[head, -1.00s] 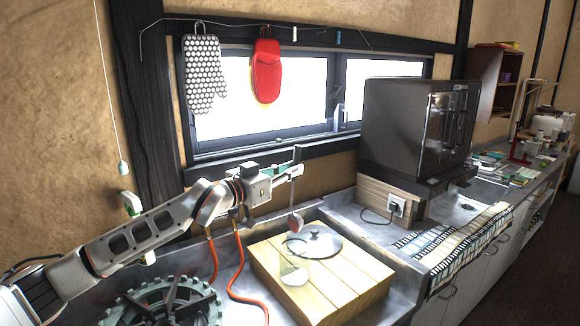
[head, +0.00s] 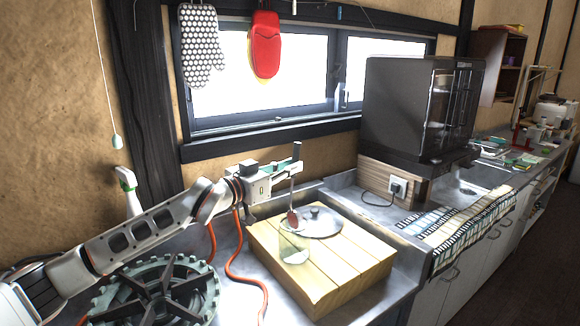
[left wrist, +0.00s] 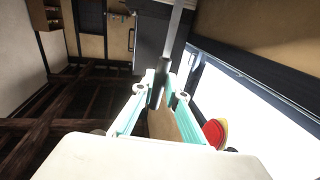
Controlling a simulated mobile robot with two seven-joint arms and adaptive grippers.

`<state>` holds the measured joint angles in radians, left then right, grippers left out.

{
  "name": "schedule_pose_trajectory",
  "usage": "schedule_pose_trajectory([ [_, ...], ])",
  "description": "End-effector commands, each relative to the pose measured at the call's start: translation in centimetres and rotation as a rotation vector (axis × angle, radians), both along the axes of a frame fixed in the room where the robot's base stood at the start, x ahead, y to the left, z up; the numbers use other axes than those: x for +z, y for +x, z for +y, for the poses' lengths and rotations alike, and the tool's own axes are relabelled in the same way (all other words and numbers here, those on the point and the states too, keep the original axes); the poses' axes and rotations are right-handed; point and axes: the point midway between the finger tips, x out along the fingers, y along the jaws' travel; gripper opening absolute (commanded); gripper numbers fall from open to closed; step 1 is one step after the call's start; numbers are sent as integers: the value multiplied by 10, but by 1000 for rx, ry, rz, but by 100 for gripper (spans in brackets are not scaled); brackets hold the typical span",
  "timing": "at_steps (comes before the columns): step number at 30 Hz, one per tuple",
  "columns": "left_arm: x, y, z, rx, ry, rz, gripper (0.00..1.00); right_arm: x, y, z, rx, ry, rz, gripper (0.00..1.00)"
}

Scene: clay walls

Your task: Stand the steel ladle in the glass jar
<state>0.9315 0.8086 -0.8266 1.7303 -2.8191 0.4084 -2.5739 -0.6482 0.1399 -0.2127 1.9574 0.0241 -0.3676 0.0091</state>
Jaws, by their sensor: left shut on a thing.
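My left gripper (head: 289,173) is shut on the handle of the steel ladle (head: 293,198). The ladle hangs nearly upright, bowl down; its bowl looks reddish. The clear glass jar (head: 294,249) stands on the wooden board, below the gripper. The ladle's bowl shows at the jar's mouth; I cannot tell whether it is just above or inside the rim. In the left wrist view, the teal fingers (left wrist: 158,90) close on the ladle's grey handle (left wrist: 179,22); the jar does not show there. My right gripper is not in view.
A round lid with a knob (head: 318,223) lies on the wooden board (head: 345,272), behind the jar. A stove burner (head: 160,292) and an orange hose (head: 236,262) are to the left. A dark oven (head: 410,110) stands behind right. Oven mitts hang above.

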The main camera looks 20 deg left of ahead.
Motion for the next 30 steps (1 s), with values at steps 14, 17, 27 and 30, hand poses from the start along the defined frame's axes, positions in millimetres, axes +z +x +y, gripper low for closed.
schedule_pose_trajectory([
  [14,-36,0,0,-1,0,1,0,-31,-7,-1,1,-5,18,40],
  [17,-41,0,0,-1,0,1,0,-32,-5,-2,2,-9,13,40],
  [27,-43,0,0,0,0,-2,0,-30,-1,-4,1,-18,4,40],
  [30,-43,0,0,0,0,-2,16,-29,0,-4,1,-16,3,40],
])
